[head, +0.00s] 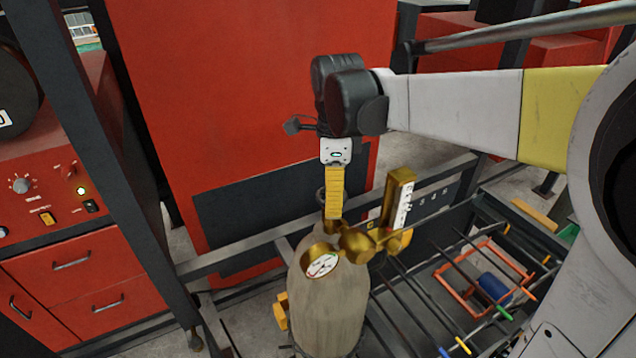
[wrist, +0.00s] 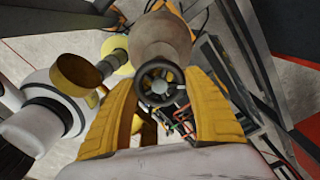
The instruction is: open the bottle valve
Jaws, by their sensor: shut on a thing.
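The grey gas bottle (head: 328,305) stands upright in the lower middle of the head view. Brass valve fittings and a round white-faced gauge (head: 322,265) sit at its top. The bottle valve's dark spoked handwheel (wrist: 160,86) shows in the middle of the wrist view, with the bottle's rounded top (wrist: 162,40) behind it. My gripper (head: 333,214) points down onto the valve from above. Its yellow fingers (wrist: 162,82) are on either side of the handwheel and shut on it. In the head view the fingers hide most of the wheel.
A brass flow meter (head: 399,200) stands just right of the valve, close to my fingers. A red cabinet (head: 230,100) rises behind. A dark rack with rods and an orange crate (head: 442,290) lies right of the bottle. A dark post (head: 120,170) stands at left.

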